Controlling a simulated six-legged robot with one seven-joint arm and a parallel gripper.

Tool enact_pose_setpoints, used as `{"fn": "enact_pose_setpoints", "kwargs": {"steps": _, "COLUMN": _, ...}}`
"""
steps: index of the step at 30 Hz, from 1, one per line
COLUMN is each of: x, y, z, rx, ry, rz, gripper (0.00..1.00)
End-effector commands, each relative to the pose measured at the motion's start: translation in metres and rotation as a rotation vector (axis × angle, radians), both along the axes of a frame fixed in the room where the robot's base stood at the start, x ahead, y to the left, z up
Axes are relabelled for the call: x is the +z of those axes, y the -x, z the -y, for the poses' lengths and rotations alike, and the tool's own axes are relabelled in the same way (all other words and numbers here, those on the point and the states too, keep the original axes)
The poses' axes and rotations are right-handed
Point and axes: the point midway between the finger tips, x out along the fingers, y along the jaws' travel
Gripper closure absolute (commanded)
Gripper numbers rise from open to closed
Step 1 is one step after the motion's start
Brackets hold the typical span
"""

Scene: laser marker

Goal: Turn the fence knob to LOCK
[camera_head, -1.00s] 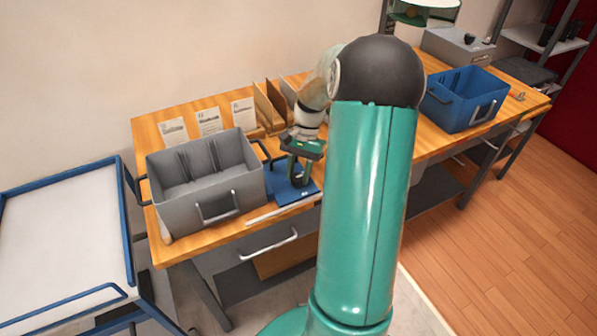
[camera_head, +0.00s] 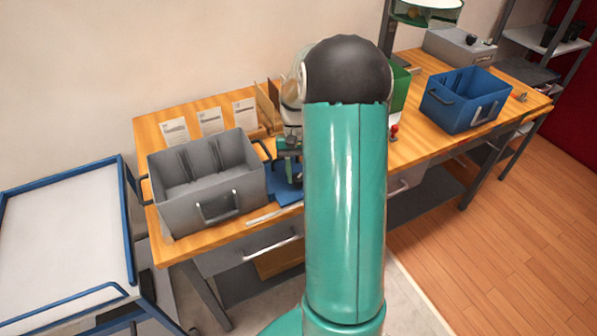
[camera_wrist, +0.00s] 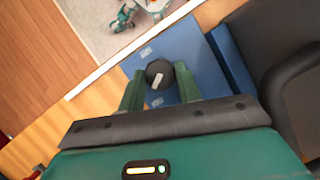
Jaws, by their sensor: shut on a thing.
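The fence knob (camera_wrist: 158,67) is round and black with a white pointer stripe, seen from above in the wrist view. The stripe lies at a slant in the picture. The knob sits on a flat blue plate (camera_wrist: 197,58) with small white labels, too small to read. My gripper (camera_wrist: 160,84) has its two green fingers on either side of the knob and is shut on it. In the head view the blue plate (camera_head: 284,197) lies right of the grey bin, and my gripper (camera_head: 289,160) is over it, partly hidden by my arm. The knob is hidden there.
The grey bin (camera_head: 210,205) stands close to the left of the plate on the wooden bench (camera_head: 420,142). A blue bin (camera_head: 466,115) is farther right. A green object (camera_head: 399,88) and a small red one (camera_head: 394,130) show beside my arm. Paper cards line the back.

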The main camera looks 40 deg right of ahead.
Motion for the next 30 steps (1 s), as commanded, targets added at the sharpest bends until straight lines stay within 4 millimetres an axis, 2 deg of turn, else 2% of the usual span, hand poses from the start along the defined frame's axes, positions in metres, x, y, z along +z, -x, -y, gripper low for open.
{"fn": "enact_pose_setpoints", "kwargs": {"steps": 10, "x": 0.001, "y": -0.001, "z": 0.0, "rx": 0.006, "ry": 0.002, "rz": 0.005, "gripper": 0.89}}
{"fn": "enact_pose_setpoints", "kwargs": {"steps": 11, "x": 0.001, "y": -0.001, "z": 0.0, "rx": 0.006, "ry": 0.002, "rz": 0.005, "gripper": 0.62}}
{"fn": "enact_pose_setpoints", "kwargs": {"steps": 14, "x": 0.001, "y": -0.001, "z": 0.0, "rx": 0.005, "ry": 0.002, "rz": 0.004, "gripper": 0.45}}
{"fn": "enact_pose_setpoints", "kwargs": {"steps": 23, "x": 0.001, "y": -0.001, "z": 0.0, "rx": 0.004, "ry": 0.001, "rz": 0.002, "gripper": 0.45}}
{"fn": "enact_pose_setpoints", "kwargs": {"steps": 26, "x": 0.007, "y": -0.003, "z": 0.002, "rx": 0.004, "ry": 0.002, "rz": 0.004, "gripper": 0.45}}
{"fn": "enact_pose_setpoints", "kwargs": {"steps": 30, "x": 0.027, "y": -0.01, "z": 0.007, "rx": 0.004, "ry": 0.003, "rz": 0.004, "gripper": 0.45}}
